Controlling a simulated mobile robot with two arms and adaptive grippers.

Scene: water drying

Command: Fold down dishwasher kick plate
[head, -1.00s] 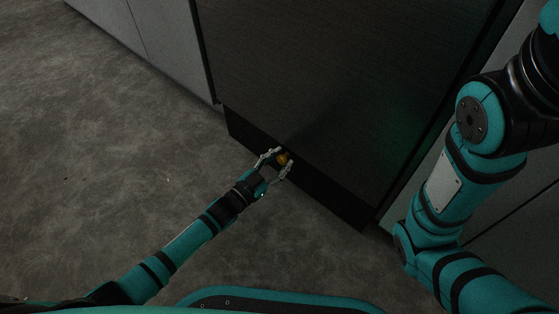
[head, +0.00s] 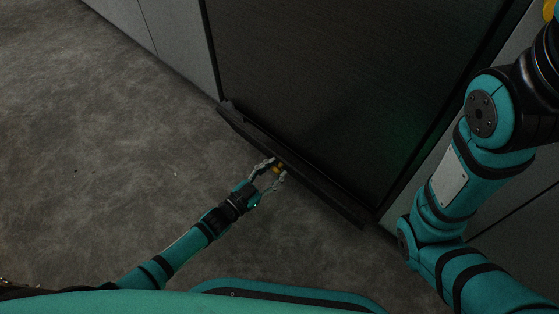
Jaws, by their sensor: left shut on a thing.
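The dishwasher (head: 340,80) is a dark grey panel in the upper middle of the head view. Its kick plate (head: 327,192) is a long black strip along the base, tilted out from the front with its top edge showing. My left gripper (head: 272,169) reaches in from the lower left and is shut on the kick plate near its middle. A small yellow-orange piece shows between the fingers; I cannot tell whether it belongs to the plate. The fingertips partly hide the plate there. My right gripper is out of view.
Light grey cabinets (head: 178,35) flank the dishwasher on the left, and another cabinet front stands on the right behind my right arm. The grey floor (head: 110,150) is clear to the left and in front. A yellow thing is cut off at the top right corner.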

